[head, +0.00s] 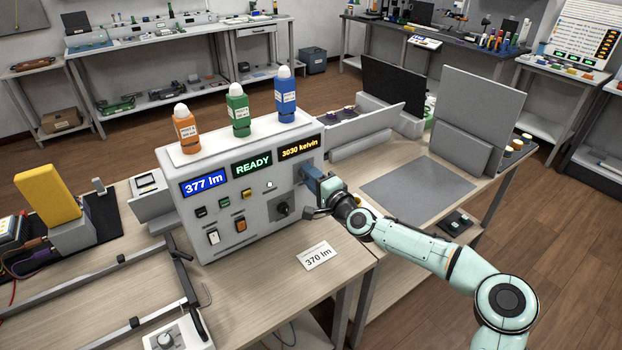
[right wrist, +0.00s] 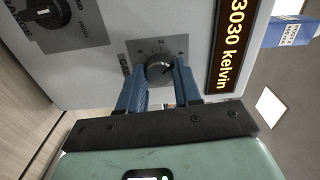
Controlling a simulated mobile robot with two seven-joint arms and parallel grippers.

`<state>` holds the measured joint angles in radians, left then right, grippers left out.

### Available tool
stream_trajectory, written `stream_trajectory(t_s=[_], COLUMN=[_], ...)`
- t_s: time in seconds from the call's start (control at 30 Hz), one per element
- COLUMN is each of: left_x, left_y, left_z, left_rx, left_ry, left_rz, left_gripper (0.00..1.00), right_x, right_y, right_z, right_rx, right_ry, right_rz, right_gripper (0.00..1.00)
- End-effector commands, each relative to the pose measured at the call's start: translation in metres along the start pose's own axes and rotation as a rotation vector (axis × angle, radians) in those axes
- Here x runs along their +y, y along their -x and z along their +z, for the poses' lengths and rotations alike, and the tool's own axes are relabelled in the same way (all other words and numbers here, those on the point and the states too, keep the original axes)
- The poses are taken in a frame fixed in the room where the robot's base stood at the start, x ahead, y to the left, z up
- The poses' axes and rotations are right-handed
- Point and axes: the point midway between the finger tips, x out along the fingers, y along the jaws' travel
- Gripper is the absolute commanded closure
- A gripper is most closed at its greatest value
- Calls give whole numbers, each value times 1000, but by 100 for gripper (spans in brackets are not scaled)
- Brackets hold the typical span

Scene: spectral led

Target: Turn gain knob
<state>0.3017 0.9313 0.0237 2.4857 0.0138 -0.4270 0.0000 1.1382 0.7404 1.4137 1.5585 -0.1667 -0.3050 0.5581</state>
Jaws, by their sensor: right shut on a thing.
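The gain knob (right wrist: 158,68) is a dark round knob on a grey plate with scale marks, on the front of a white instrument box (head: 240,205). In the right wrist view my right gripper (right wrist: 160,80) has its two blue fingers on either side of the knob, shut on it. In the head view my right gripper (head: 312,178) hides the knob at the right of the box's front. The box's displays read 377 lm, READY and 3030 kelvin. A card (head: 318,256) on the table reads 370 lm. My left gripper is out of view.
A yellow device (head: 48,193) and a dark frame (head: 90,285) stand on the left. Grey panels (head: 478,110) stand on the right.

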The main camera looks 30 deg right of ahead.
Motion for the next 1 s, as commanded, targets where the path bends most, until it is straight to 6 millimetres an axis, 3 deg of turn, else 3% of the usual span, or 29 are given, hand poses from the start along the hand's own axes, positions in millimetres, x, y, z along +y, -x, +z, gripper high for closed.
stream_trajectory(t_s=[0.27,0.3,0.37,0.4,0.77,1.0], left_x=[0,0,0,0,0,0], left_y=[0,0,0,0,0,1], left_z=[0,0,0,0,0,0], left_rx=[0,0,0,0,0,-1], left_ry=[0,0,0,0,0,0], left_rz=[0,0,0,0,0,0], left_gripper=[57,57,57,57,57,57], right_x=[1,1,1,1,1,2], right_y=[0,0,0,0,4,36], right_z=[0,0,0,0,-1,-2], right_rx=[-2,-1,-1,-1,0,2], right_ry=[0,0,0,0,-1,0], right_rz=[2,2,2,2,1,4], right_gripper=[97,63,44,41,41,41])
